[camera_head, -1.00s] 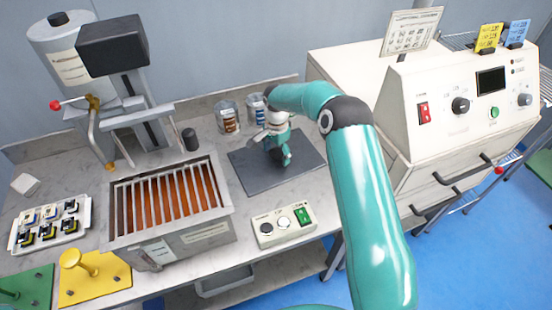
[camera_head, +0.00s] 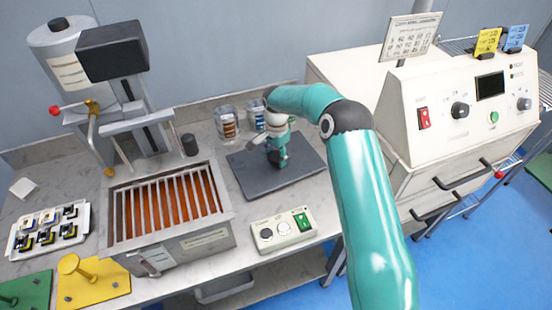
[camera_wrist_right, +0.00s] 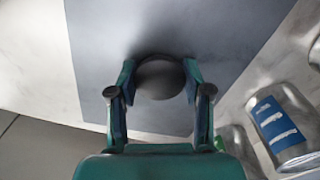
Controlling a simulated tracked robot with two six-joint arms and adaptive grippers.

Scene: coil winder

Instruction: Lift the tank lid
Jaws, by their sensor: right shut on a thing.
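A flat dark grey plate (camera_head: 306,165), which looks like the tank lid, lies level at the counter's back, right of the tank (camera_head: 203,244). The tank is an open metal box with a bar grate over brown-orange contents. In the right wrist view the plate (camera_wrist_right: 100,50) has a round black knob (camera_wrist_right: 160,78). My right gripper (camera_head: 278,160) points down over the plate; its fingers (camera_wrist_right: 160,90) are shut on the knob from both sides. I cannot tell whether the plate touches the counter. My left gripper is not in view.
Glass jars (camera_head: 228,123) stand just behind the plate. A control box (camera_head: 282,232) with a green switch sits in front of it. A stand machine (camera_head: 115,60) rises behind the tank. A white coil tray (camera_head: 48,230) and yellow stand (camera_head: 95,283) are left. A cream oven (camera_head: 450,120) stands right.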

